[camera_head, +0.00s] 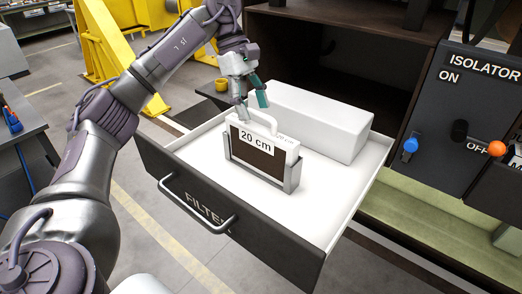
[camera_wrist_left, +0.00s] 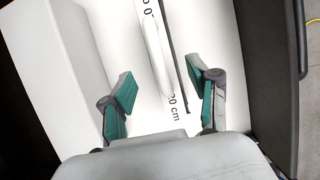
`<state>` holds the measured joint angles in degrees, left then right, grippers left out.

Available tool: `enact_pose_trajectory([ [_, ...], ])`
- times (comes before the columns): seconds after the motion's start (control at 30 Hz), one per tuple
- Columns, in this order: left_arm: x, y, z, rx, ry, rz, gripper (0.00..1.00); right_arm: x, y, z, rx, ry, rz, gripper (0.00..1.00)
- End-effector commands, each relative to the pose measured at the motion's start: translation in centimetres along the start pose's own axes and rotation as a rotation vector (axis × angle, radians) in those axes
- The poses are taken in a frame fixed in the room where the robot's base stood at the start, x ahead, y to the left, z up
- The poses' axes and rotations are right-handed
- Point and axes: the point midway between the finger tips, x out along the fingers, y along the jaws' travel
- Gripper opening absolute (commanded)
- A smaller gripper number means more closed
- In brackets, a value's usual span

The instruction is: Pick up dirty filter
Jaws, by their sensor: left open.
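A filter (camera_head: 255,159) with a dark brown face, a white top and a "20 cm" label stands upright in a grey holder (camera_head: 289,181) inside the open drawer. A white loop handle rises from its top. My left gripper (camera_head: 251,103) is above the filter at the handle, pointing down. In the left wrist view the filter's white top and handle (camera_wrist_left: 156,55) lie between the two spread teal fingers (camera_wrist_left: 161,72). My right gripper is not in view.
A long white box (camera_head: 315,120) lies in the drawer (camera_head: 345,215) behind the filter. A dark panel marked ISOLATOR (camera_head: 470,110) with knobs stands on the right. A workbench (camera_head: 18,130) is at the left, and a yellow frame (camera_head: 115,55) stands behind my arm.

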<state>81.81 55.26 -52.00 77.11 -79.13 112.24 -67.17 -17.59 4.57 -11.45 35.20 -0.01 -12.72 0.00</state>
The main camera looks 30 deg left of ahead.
Motion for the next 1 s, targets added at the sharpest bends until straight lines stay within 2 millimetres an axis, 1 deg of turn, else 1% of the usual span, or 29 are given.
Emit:
enact_pose_trajectory([
  [0.03,0.3,0.0,0.0,0.0,0.0,0.0,0.6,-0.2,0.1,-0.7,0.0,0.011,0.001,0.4],
  [0.1,0.7,-0.1,0.0,-0.001,-0.001,0.0,0.6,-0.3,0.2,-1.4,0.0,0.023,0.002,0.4],
  [0.2,1.3,-0.1,0.1,-0.001,0.0,-0.001,0.6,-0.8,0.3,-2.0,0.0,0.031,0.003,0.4],
  [0.37,3.5,-0.2,0.2,-0.001,0.0,-0.004,0.6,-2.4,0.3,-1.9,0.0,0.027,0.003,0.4],
  [0.4,4.2,-0.2,0.1,-0.002,0.0,-0.004,0.6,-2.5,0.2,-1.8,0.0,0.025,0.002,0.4],
  [0.5,5.5,-0.2,0.1,0.0,-0.001,-0.002,0.6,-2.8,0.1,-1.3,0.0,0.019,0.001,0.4],
  [0.6,6.0,-0.1,0.1,0.0,-0.002,0.001,0.6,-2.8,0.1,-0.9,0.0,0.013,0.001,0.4],
  [0.77,6.0,-0.1,0.1,0.0,-0.001,0.002,0.6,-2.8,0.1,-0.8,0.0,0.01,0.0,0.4],
  [0.8,6.0,-0.1,0.1,0.0,-0.001,0.002,0.59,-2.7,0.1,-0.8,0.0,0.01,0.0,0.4],
  [0.97,6.0,-0.1,0.1,0.0,-0.001,0.001,0.32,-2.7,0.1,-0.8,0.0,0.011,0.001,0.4],
  [1.0,6.0,-0.1,0.1,0.0,-0.001,0.001,0.25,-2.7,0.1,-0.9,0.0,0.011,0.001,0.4],
])
